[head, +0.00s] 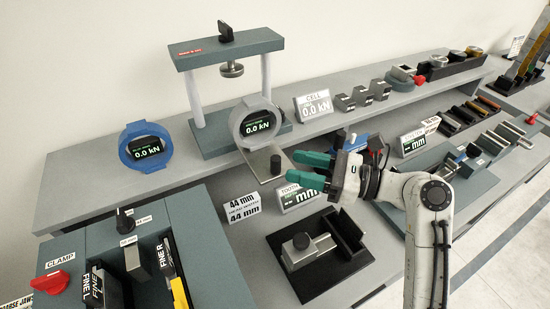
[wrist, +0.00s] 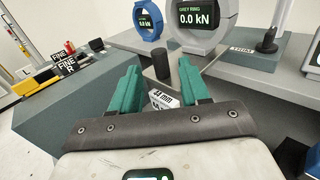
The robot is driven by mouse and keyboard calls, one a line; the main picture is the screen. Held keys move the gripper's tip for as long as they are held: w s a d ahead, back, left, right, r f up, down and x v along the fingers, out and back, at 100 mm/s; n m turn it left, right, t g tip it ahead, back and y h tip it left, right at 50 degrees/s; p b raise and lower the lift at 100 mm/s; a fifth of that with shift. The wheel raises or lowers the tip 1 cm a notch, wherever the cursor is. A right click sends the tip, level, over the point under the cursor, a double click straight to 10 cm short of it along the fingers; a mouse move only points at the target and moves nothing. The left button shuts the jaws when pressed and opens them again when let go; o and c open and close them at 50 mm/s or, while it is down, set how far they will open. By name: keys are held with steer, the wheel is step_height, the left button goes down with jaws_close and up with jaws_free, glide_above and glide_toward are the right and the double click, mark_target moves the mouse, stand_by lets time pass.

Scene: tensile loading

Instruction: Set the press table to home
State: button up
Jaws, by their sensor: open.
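The press (head: 228,95) is a grey-green frame with two light columns, a dark knob on top and a round metal head under its crossbeam. A grey ring gauge (head: 257,122) reading 0.0 kN stands at its front. A flat metal plate (head: 256,164) with an upright dark peg (head: 276,164) sticks out forward below the ring; I take it for the press table. My gripper (head: 294,167) is open and empty, its teal fingers pointing left, just right of the peg. In the wrist view the peg (wrist: 162,66) shows beyond the gap between my fingers (wrist: 160,88), apart from them.
A blue ring gauge (head: 145,146) stands left of the press. A CELL display (head: 314,105) stands to its right. Small "44 mm" signs (head: 241,206) sit below the plate. A black tray with a metal vice (head: 308,250) and a clamp box (head: 140,258) lie in front.

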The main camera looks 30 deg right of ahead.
mark_target(276, 158)
steer(key=x, duration=0.6)
jaws_close()
stand_by(0.4)
